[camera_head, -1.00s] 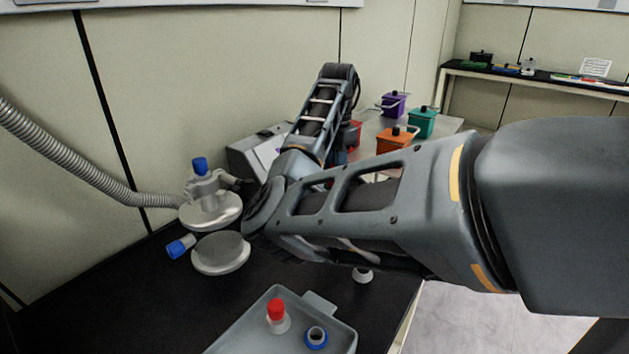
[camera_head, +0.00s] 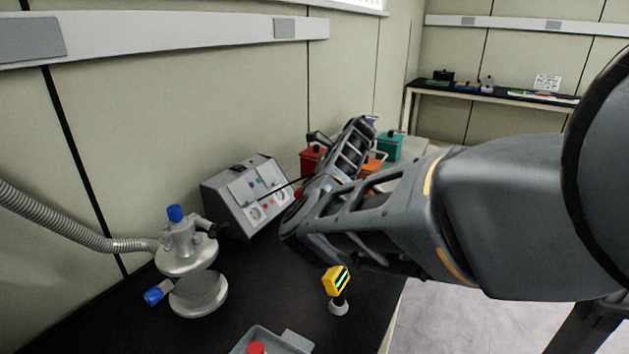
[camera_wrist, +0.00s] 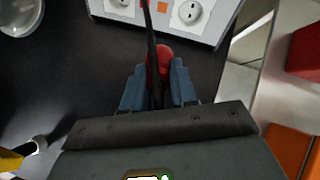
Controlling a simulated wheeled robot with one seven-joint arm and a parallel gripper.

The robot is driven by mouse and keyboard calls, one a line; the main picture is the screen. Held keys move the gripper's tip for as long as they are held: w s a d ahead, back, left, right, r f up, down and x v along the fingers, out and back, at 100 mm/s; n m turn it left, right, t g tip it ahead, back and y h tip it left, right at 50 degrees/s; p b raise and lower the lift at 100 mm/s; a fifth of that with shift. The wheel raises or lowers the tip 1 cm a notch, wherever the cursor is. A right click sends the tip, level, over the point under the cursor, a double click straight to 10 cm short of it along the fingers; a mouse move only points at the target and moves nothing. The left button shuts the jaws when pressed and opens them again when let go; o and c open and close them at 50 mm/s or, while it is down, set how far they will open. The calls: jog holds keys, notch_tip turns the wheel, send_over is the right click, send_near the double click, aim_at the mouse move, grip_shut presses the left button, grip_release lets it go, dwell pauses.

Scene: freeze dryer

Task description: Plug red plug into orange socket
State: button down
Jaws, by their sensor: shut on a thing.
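My gripper (camera_wrist: 159,88) is shut on the red plug (camera_wrist: 162,58), with one blue-grey finger on each side in the wrist view. A black cable runs upward in that view across the plug. Just beyond is the grey socket box, with round white sockets (camera_wrist: 188,12) and an orange square mark (camera_wrist: 163,6) between two of them. The plug is apart from these sockets. Which socket the orange mark belongs to is unclear.
A white vacuum fitting with blue caps (camera_head: 197,297) stands left of the box. A yellow handheld device (camera_head: 336,281) stands on the black bench in front. Red (camera_head: 312,160), orange (camera_head: 372,165) and teal (camera_head: 389,148) boxes lie beyond my arm. A grey tray (camera_head: 296,340) is at the near edge.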

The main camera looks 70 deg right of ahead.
jog(key=w+d+f+m+t+h+b, duration=0.2)
jog(key=w+m+h+b, duration=0.1)
jog(key=w+b, duration=0.2)
jog(key=shift+d+f+m+b, duration=0.3)
jog(key=shift+f, duration=0.05)
dwell(0.6)
jog(key=shift+r+t+p, duration=0.15)
jog(key=shift+t+p, duration=0.15)
jog(key=shift+p, duration=0.25)
dwell(0.4)
jog(key=shift+w+d+f, duration=0.1)
jog(key=shift+w+f, duration=0.15)
jog(key=shift+f, duration=0.05)
jog(key=shift+w+f, duration=0.2)
jog(key=shift+w, duration=0.05)
jog(key=shift+w+d+f+b, duration=0.1)
jog(key=shift+w+f+b, duration=0.1)
jog(key=shift+b, duration=0.1)
jog(key=shift+r+p, duration=0.1)
jog(key=shift+p, duration=0.85)
dwell(1.0)
jog(key=shift+b+x, duration=0.65)
jog(key=shift+x, duration=0.35)
dwell(1.3)
